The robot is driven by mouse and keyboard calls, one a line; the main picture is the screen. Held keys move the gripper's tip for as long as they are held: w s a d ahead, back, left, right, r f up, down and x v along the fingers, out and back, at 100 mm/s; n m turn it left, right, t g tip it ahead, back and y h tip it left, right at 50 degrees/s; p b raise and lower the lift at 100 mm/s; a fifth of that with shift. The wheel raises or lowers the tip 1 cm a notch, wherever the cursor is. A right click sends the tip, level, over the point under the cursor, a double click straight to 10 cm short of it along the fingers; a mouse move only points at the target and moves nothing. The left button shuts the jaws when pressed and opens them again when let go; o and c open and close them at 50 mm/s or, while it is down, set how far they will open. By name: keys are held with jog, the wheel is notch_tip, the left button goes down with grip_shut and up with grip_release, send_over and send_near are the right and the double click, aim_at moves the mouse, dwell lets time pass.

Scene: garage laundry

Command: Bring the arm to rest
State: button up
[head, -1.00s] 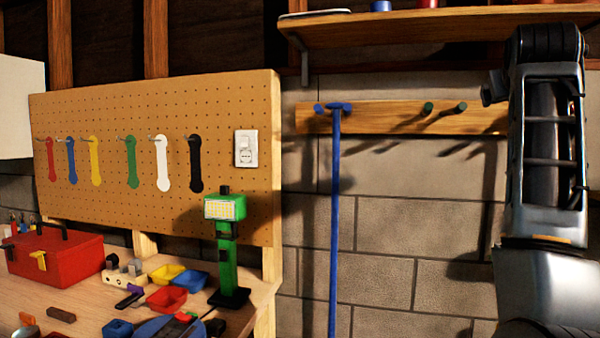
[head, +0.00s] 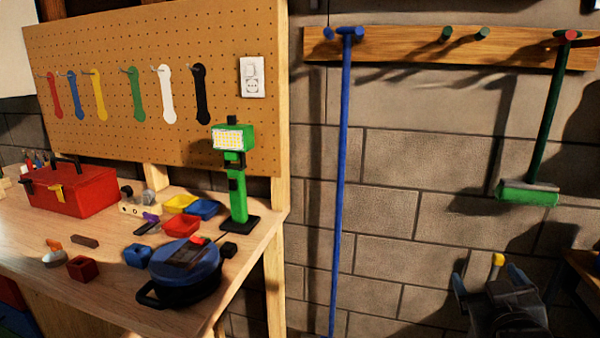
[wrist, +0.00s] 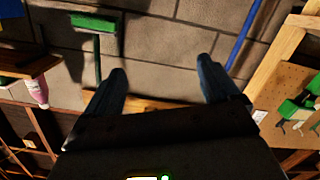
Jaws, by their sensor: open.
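My gripper (head: 490,275) is at the lower right of the head view, in front of the block wall and apart from it. In the wrist view my gripper (wrist: 165,85) shows two dark fingers spread apart with nothing between them. Behind them are the grey block wall (wrist: 160,45) and part of a wooden rail. The wrist view looks tilted or upside down compared with the head view.
A blue pole (head: 342,180) and a green-headed broom (head: 527,193) hang from the wall rail (head: 400,47). Open wall lies between them.

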jog(key=s+a+f+y, duration=0.15)
jog(key=s+f, duration=0.25)
jog(key=s, duration=0.4)
jog(key=s+a+f+y, duration=0.1)
jog(key=s+a+f, duration=0.2)
jog(key=s, duration=0.4)
jog(key=s+a+f+y, duration=0.15)
jog(key=s+f, duration=0.25)
jog(key=s, duration=0.4)
jog(key=s+a+r, duration=0.2)
jog(key=s+r, duration=0.1)
jog(key=s, duration=0.7)
jog(key=s+a+r+m+g, duration=0.1)
jog(key=s+a+r, duration=0.2)
jog(key=s, duration=0.8)
jog(key=shift+s+y, duration=0.2)
jog(key=shift+y, duration=0.2)
